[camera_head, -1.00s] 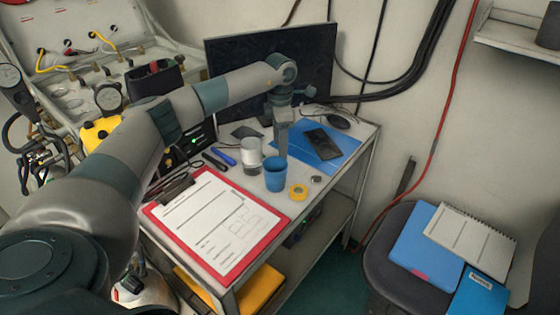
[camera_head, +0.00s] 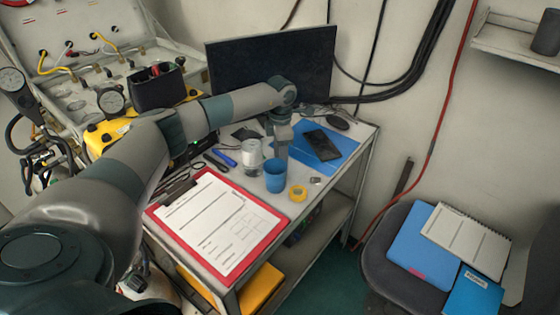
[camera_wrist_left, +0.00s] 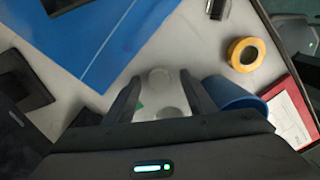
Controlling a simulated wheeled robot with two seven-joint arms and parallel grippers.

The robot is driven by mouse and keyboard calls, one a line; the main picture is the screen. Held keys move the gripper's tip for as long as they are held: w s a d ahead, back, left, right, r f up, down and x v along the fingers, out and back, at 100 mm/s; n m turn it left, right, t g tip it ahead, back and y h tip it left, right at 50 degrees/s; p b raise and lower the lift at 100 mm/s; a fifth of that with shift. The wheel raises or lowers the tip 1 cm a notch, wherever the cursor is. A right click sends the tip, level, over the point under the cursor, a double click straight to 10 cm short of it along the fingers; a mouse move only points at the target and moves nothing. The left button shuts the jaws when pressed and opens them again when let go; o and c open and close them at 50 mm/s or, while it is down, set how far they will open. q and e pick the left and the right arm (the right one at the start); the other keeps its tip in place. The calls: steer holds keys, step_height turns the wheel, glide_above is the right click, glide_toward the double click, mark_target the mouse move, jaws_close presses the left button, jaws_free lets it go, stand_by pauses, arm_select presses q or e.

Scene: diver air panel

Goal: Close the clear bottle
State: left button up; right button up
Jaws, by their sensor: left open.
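A clear, whitish bottle (camera_head: 251,154) stands on the table, left of a blue cup (camera_head: 275,178). My left gripper (camera_head: 281,152) points down behind the cup, to the right of the bottle. In the left wrist view its two fingers (camera_wrist_left: 160,92) are apart. A pale, see-through round shape shows between and below them; I cannot tell whether it is the bottle. The blue cup (camera_wrist_left: 232,93) is just beside the right finger.
A yellow tape roll (camera_head: 298,193) lies in front of the cup. A red clipboard (camera_head: 268,240) covers the table's front. A phone (camera_head: 321,145) lies on a blue sheet (camera_head: 341,141) near a monitor (camera_head: 265,62). A blue pen (camera_head: 224,158) lies left of the bottle.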

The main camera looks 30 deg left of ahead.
steer(key=shift+w+a, duration=0.25)
steer(key=shift+a, duration=0.15)
arm_select(q)
steer(key=shift+c, duration=0.3)
steer(key=c, duration=1)
steer(key=shift+c, duration=0.2)
arm_select(e)
steer(key=shift+d, duration=0.1)
steer(key=shift+d+f, duration=0.1)
steer(key=shift+d, duration=0.1)
